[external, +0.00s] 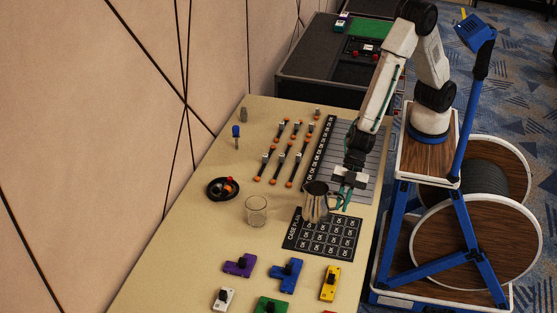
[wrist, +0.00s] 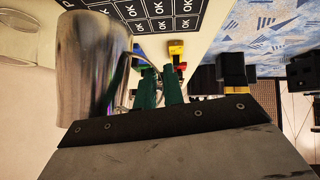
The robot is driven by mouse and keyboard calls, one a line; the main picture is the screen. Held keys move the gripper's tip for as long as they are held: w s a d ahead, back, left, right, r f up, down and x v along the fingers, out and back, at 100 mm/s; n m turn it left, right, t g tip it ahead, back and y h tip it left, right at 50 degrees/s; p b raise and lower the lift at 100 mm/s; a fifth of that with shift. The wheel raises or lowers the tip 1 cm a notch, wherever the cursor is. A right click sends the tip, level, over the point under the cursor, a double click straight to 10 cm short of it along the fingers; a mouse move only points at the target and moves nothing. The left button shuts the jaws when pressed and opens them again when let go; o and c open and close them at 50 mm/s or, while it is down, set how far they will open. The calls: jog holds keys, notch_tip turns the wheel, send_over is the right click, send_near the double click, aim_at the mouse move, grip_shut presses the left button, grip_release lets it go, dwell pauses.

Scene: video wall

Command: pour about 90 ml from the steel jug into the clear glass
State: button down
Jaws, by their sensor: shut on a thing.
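The steel jug (external: 315,202) is at the right side of the table, above or at the edge of the black case plan mat. It looks upright in the external view. My gripper (external: 345,196) is shut on the jug's handle side, to the right of its body. In the wrist view the jug (wrist: 92,75) fills the upper left, and the green fingers (wrist: 160,88) are at its handle. The clear glass (external: 256,211) stands on the table left of the jug, apart from it. Part of it shows at the wrist view's upper left (wrist: 25,38). The liquid level inside the jug cannot be seen.
The case plan mat (external: 323,234) lies in front, with coloured blocks (external: 286,275) nearer the camera. A dark round dish (external: 222,188) with small items sits left of the glass. Several dark orange-ended pieces (external: 288,152) lie behind. Bare table surrounds the glass.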

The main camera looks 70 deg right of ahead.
jog(key=w+a+f, duration=0.1)
jog(key=w+a+f+m+t, duration=0.1)
jog(key=w+a, duration=0.1)
jog(key=w+a+f+m+t, duration=0.1)
jog(key=w+a, duration=0.1)
jog(key=shift+a+f+h, duration=0.25)
jog(key=shift+f+h, duration=0.05)
jog(key=shift+w+r, duration=0.1)
jog(key=shift+w, duration=0.15)
jog(key=shift+r, duration=0.1)
